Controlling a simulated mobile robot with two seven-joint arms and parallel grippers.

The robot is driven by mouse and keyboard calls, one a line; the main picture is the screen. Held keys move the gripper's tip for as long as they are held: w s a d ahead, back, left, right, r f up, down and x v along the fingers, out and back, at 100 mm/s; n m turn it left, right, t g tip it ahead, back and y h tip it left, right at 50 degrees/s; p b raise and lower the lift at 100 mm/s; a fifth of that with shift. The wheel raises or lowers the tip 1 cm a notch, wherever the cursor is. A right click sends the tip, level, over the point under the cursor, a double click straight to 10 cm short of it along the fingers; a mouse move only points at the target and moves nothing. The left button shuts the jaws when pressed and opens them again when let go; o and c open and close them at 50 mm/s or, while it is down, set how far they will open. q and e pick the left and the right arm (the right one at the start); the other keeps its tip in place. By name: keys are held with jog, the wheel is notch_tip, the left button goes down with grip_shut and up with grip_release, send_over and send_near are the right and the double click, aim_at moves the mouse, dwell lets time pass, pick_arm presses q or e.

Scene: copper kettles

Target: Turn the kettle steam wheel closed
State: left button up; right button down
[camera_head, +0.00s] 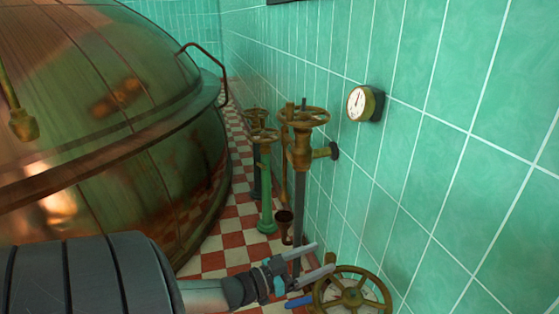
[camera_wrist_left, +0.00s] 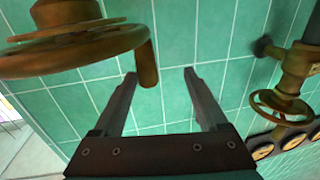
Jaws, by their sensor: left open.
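A large spoked brass handwheel (camera_head: 352,293) is at the bottom of the head view, partly cut off by the frame edge. My left gripper (camera_head: 323,257) is open and empty just above and to the left of it. In the left wrist view, a brass wheel (camera_wrist_left: 75,52) with a hanging handle peg (camera_wrist_left: 147,66) is at upper left. The peg appears in the gap between my open fingertips (camera_wrist_left: 160,73), nearer the left finger. I cannot tell its depth or whether they touch. My right gripper is not in view.
A big copper kettle (camera_head: 110,130) fills the left. A red and white checkered floor (camera_head: 235,240) lies between. Another valve wheel (camera_wrist_left: 281,104) shows in the wrist view.

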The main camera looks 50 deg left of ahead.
pick_arm(q)
jog(key=s+a+p, duration=0.1)
jog(key=s+a, duration=0.4)
jog(key=s, duration=0.1)
jog(key=shift+s+a, duration=0.15)
jog(key=shift+s, duration=0.2)
dwell(0.4)
jog(key=shift+p, duration=0.3)
jog(key=p+v, duration=0.2)
jog(key=v, duration=1.3)
jog(key=shift+p, duration=0.35)
jog(key=shift+s, duration=0.1)
jog(key=shift+c, duration=0.2)
